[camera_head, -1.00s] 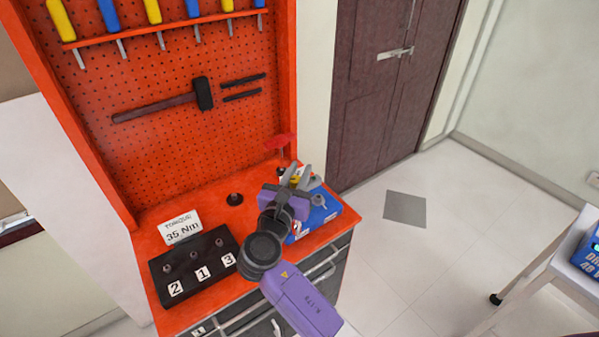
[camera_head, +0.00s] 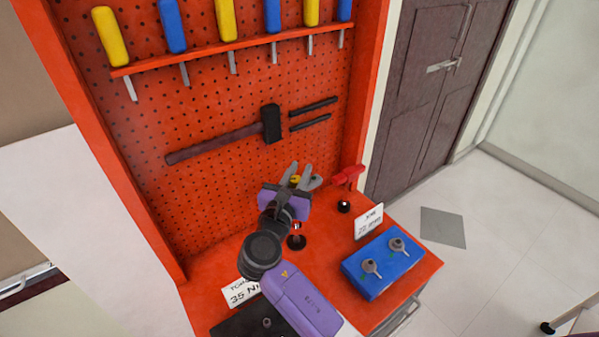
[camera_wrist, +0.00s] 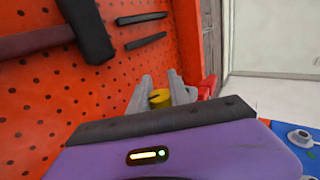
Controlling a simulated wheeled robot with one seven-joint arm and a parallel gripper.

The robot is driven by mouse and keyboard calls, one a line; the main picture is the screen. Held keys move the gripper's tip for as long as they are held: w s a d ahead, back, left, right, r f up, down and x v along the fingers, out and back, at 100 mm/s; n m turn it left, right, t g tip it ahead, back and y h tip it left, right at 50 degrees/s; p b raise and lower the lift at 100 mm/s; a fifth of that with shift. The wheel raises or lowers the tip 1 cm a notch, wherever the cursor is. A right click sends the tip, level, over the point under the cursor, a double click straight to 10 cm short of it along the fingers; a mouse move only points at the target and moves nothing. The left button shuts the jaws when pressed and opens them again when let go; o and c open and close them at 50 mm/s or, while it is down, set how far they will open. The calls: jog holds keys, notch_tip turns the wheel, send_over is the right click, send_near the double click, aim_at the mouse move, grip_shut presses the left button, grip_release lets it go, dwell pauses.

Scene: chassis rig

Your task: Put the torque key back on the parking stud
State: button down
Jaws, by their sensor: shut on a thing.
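My gripper (camera_head: 297,177) is shut on a small yellow piece with a grey part beside it, which I take to be the torque key (camera_head: 295,180). In the wrist view the yellow end of the key (camera_wrist: 159,98) shows between the grey fingers (camera_wrist: 158,92); the rest is hidden behind the gripper body. The gripper is above the red bench top. A round black stud (camera_head: 297,242) stands on the bench below it in the picture, partly beside my wrist; I take it for the parking stud. The height of the key over it cannot be told.
A red-handled tool (camera_head: 348,175) stands on a black base right of my gripper. A white sign (camera_head: 369,222) and blue block (camera_head: 380,262) with two grey pieces are at right. A torque sign (camera_head: 240,292) and black block (camera_head: 240,328) are at front left. The pegboard (camera_head: 225,185) rises behind.

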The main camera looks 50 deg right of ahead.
jog(key=shift+r+p, duration=0.1)
jog(key=shift+p, duration=0.4)
jog(key=shift+f+b, duration=0.45)
jog(key=shift+f, duration=0.55)
jog(key=shift+f+b, duration=0.75)
jog(key=shift+f, duration=0.75)
jog(key=c, duration=1.1)
grip_release()
jog(key=shift+c, duration=0.2)
jog(key=shift+a, duration=0.15)
jog(key=b+v, duration=0.1)
jog(key=v, duration=0.6)
jog(key=shift+s+a, duration=0.2)
jog(key=shift+a, duration=0.1)
